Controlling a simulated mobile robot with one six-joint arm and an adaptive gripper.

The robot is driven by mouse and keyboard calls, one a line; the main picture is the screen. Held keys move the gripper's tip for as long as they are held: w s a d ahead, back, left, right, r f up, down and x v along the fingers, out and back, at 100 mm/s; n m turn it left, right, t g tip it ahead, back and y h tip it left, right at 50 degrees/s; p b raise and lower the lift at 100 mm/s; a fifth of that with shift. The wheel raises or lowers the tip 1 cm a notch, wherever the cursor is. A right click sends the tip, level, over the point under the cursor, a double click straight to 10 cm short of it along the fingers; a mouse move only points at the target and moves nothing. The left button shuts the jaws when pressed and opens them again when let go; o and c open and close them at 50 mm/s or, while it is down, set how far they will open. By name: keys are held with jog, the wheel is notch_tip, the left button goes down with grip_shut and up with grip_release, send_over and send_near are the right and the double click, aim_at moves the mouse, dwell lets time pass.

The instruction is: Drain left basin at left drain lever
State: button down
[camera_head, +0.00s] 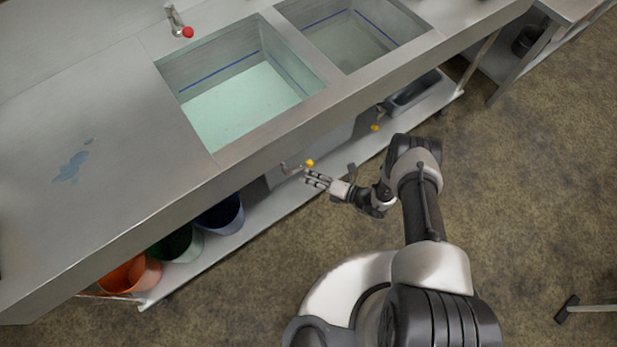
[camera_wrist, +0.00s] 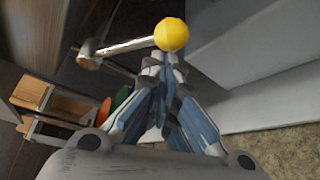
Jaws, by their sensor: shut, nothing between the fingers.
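The left basin (camera_head: 245,100) holds pale green liquid with a blue line along its walls. The left drain lever (camera_head: 309,163) has a yellow ball knob and sits under the counter's front edge below that basin. In the wrist view its yellow knob (camera_wrist: 171,34) and metal rod (camera_wrist: 125,46) show just beyond the fingertips. My gripper (camera_head: 312,179) is shut and empty, with its fingertips close beside the knob. In the wrist view my gripper (camera_wrist: 163,62) points at the knob; I cannot tell whether they touch.
A second yellow knob (camera_head: 375,128) sits under the right basin (camera_head: 352,40). A faucet with a red knob (camera_head: 187,32) stands behind the left basin. Orange (camera_head: 131,273), green (camera_head: 178,244) and blue (camera_head: 222,213) buckets stand on the lower shelf. The floor (camera_head: 540,180) on the right is mostly clear.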

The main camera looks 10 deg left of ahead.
jog(key=r+n+h+p, duration=0.1)
jog(key=w+d+r+n+t+h+p, duration=0.1)
jog(key=p, duration=0.1)
jog(key=shift+w+d+r+n, duration=0.1)
jog(key=shift+w+r+n, duration=0.1)
jog(key=shift+n, duration=0.2)
dwell(0.3)
